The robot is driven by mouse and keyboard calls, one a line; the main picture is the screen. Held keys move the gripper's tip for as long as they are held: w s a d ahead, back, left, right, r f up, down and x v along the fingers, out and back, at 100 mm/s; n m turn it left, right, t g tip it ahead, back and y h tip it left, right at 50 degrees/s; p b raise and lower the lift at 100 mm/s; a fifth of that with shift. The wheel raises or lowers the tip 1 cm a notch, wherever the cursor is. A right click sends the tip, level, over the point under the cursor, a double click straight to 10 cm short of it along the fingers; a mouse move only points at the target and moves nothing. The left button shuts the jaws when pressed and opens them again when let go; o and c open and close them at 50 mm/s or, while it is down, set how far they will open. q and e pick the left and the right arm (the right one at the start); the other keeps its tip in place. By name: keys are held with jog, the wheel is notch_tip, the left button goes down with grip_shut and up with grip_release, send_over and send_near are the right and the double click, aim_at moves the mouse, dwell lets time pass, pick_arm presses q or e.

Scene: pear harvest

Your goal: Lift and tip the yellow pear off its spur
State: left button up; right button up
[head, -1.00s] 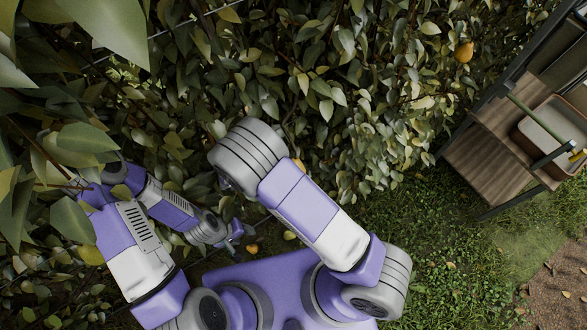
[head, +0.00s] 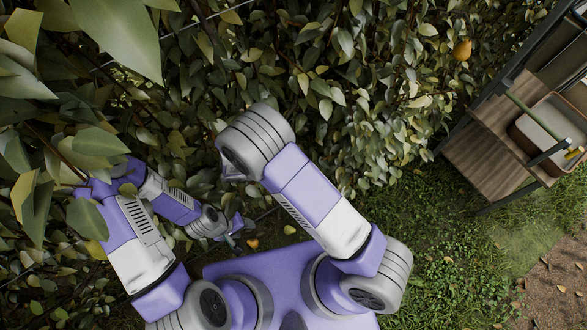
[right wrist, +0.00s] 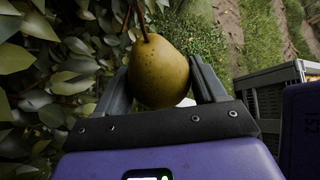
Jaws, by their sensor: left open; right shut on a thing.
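The yellow pear (right wrist: 158,72) shows in the right wrist view, greenish yellow and speckled, with its stem pointing up. My right gripper (right wrist: 160,85) is shut on it, one finger on each side of its body. The stem runs up beside thin reddish twigs at the top edge; I cannot tell whether it is still joined to the spur. In the head view my right gripper is hidden behind my own arm. My left gripper (head: 236,237) is open and empty, low beside the foliage.
Another yellow-orange pear (head: 462,50) hangs in the leaf wall at upper right. A wooden shelf rack (head: 497,145) with a tray (head: 537,150) stands at the right. Fallen fruit (head: 252,243) lies on the ground near my left gripper. Grass (head: 430,235) in front of the rack is clear.

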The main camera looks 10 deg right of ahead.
jog(key=shift+s+a+r+g+p, duration=0.1)
jog(key=shift+s+r+g+p, duration=0.2)
jog(key=shift+p, duration=0.45)
jog(key=shift+s+n+g, duration=0.1)
jog(key=shift+n+g, duration=0.2)
jog(key=shift+n, duration=0.1)
jog(key=shift+r+p, duration=0.1)
jog(key=shift+p, duration=0.25)
jog(key=shift+s+a+r+n+g+y+p, duration=0.1)
jog(key=shift+s+r+n+g+y+p, duration=0.25)
jog(key=shift+g+p, duration=0.35)
jog(key=shift+s+a+f, duration=0.15)
jog(key=shift+s+a, duration=0.1)
jog(key=shift+s, duration=0.55)
jog(key=shift+s+a+f, duration=0.2)
jog(key=shift+s, duration=0.6)
jog(key=shift+s+a+f, duration=0.15)
jog(key=shift+s+a, duration=0.1)
jog(key=shift+s, duration=0.55)
